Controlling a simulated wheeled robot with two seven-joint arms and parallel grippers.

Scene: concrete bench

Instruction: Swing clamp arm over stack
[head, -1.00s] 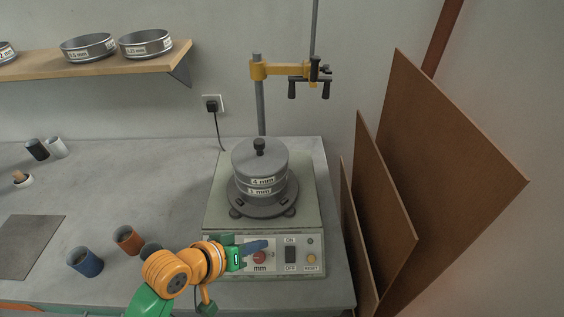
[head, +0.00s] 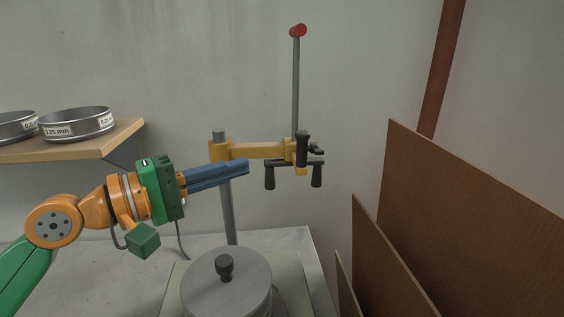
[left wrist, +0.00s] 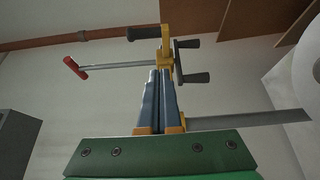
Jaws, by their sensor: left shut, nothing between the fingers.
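The yellow clamp arm (head: 258,150) reaches right from a grey post (head: 229,205) behind the sieve stack. Its end carries black handles (head: 304,150) and a tall grey rod with a red tip (head: 298,31). The stack's grey lid (head: 226,285) with a black knob shows at the bottom of the head view. My left gripper (head: 247,167) is shut and empty, its blue fingers pointing right, just below the clamp arm in the picture. In the left wrist view the shut fingers (left wrist: 159,75) point at the clamp's yellow end (left wrist: 166,50); contact cannot be told. My right gripper is not seen.
A wooden shelf (head: 70,144) with sieves is on the left wall. Brown boards (head: 470,215) lean at the right. The shaker base (head: 292,285) lies under the stack. The bench (head: 90,270) is partly bare at left.

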